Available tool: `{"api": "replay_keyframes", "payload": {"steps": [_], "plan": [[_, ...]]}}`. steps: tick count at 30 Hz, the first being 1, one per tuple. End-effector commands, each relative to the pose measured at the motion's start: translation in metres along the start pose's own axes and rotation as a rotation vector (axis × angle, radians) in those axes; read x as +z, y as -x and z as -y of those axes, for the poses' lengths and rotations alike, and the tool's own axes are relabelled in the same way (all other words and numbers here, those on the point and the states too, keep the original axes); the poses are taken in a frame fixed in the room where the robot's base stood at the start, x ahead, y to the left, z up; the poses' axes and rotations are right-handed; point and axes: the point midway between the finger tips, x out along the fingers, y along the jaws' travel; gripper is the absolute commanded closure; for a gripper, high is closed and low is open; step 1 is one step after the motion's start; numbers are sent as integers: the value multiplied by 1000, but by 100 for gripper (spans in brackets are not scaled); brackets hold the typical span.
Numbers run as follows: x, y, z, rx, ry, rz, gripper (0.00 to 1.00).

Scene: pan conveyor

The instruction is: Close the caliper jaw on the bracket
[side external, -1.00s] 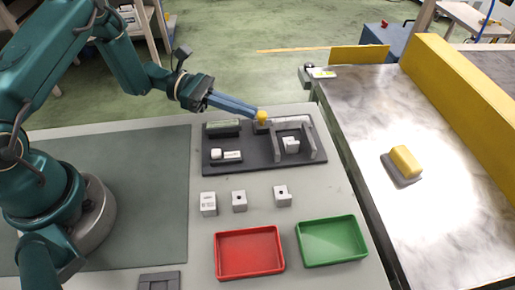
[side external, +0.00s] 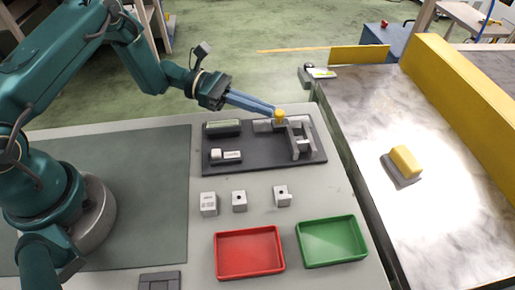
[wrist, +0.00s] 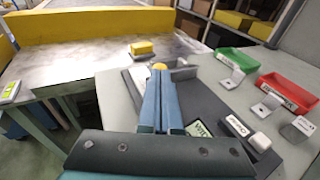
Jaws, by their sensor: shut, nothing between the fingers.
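The caliper stands on a dark base plate (side external: 245,172). Its sliding jaw (side external: 292,146), with a yellow knob (side external: 279,114), is at the left of the bracket (side external: 302,146), and its fixed jaw (side external: 310,139) is at the right. The bracket is mostly hidden between them; I cannot tell whether the sliding jaw touches it. My gripper (side external: 273,110) has its long blue fingers together, with nothing between them, and its tips at the knob's left side. In the wrist view, the fingers (wrist: 161,80) point at the yellow knob (wrist: 159,66), which partly shows beyond the tips.
A display block (side external: 222,127) and a white button block (side external: 226,156) sit on the plate's left. A conveyor (side external: 365,120) carries a yellow-topped item (side external: 404,162).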

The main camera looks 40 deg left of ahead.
Motion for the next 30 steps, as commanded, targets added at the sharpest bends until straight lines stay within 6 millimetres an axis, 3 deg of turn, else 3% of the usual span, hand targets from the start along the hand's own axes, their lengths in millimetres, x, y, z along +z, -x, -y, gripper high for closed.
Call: {"api": "replay_keyframes", "payload": {"steps": [5,21,30], "plan": [[0,18,-1,6,1,0,100],[0,123,-1,5,-1,0,100],[0,139,0,0,1,0,100]]}}
